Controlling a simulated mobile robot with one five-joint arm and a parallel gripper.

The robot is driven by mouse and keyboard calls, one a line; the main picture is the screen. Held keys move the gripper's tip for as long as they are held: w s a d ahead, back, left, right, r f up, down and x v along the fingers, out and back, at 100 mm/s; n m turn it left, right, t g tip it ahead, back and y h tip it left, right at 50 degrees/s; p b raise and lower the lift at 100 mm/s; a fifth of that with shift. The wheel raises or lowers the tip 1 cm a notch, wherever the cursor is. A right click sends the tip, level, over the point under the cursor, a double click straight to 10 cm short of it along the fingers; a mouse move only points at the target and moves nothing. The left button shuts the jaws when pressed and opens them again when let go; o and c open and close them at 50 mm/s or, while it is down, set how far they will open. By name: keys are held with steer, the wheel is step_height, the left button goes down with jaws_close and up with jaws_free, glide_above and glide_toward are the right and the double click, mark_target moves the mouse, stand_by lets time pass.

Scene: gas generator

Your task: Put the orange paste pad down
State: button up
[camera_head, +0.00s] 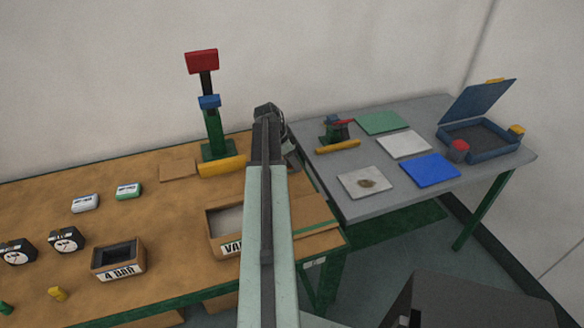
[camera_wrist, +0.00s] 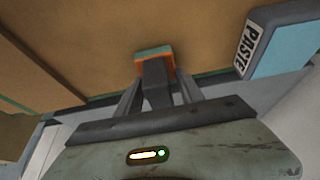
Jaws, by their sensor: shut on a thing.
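In the wrist view the orange paste pad (camera_wrist: 154,53) shows as a small block with orange edges and a grey-green face, at the end of a dark stem. My gripper (camera_wrist: 157,90) is shut on it, with a finger on each side of the stem. Brown board surface lies behind the pad; I cannot tell whether they touch. A light blue block with a PASTE label (camera_wrist: 251,52) is to the right of the pad, apart from it. In the head view my arm hides the fingertips and the pad.
The wooden bench (camera_head: 160,225) holds a 4 BAR box (camera_head: 118,262), gauges (camera_head: 66,240) and a green post with a red top (camera_head: 202,62). The grey table (camera_head: 400,205) at right holds a stained white tile (camera_head: 366,183), a blue mat (camera_head: 430,170) and an open blue case (camera_head: 478,140).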

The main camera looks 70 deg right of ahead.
steer(key=shift+w, duration=0.1)
steer(key=shift+f, duration=0.2)
steer(key=o, duration=1.2)
steer(key=shift+r, duration=0.1)
steer(key=shift+r+p, duration=0.3)
steer(key=shift+p, duration=0.05)
steer(key=p+v, duration=1.1)
steer(key=shift+r, duration=0.4)
